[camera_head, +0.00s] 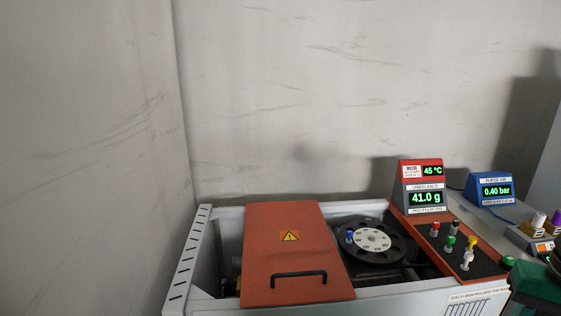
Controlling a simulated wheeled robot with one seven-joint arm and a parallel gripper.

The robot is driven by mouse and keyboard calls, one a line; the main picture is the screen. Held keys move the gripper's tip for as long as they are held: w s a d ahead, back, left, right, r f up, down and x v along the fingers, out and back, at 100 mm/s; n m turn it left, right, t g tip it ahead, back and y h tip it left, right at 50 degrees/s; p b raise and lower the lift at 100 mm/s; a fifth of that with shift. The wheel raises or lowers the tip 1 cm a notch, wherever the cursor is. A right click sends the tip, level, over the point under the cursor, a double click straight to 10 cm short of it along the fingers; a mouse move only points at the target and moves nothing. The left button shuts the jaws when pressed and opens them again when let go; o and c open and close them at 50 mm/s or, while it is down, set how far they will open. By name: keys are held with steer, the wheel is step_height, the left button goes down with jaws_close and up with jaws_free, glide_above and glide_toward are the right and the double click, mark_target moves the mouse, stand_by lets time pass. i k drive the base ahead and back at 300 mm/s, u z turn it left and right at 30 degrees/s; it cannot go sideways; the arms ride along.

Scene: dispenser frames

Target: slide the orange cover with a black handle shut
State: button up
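The orange cover (287,248) lies over the middle of the white machine's open top. It bears a yellow warning triangle, and its black handle (298,277) sits near the front edge. To the right of the cover, a dark round rotor with a pale numbered disc (372,239) lies uncovered. To the left of the cover, a dark part of the opening also shows. The fingers of my gripper do not show in this view.
A red display unit (421,186) and a sloped panel with several coloured knobs (458,247) stand right of the opening. A blue display (492,189) is farther right. A dark green part (537,283) fills the lower right corner. A wall rises behind.

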mark_target(291, 255)
steer(key=z, duration=0.55)
steer(key=k, duration=1)
steer(key=u, duration=0.75)
steer(key=i, duration=1)
steer(key=z, duration=0.05)
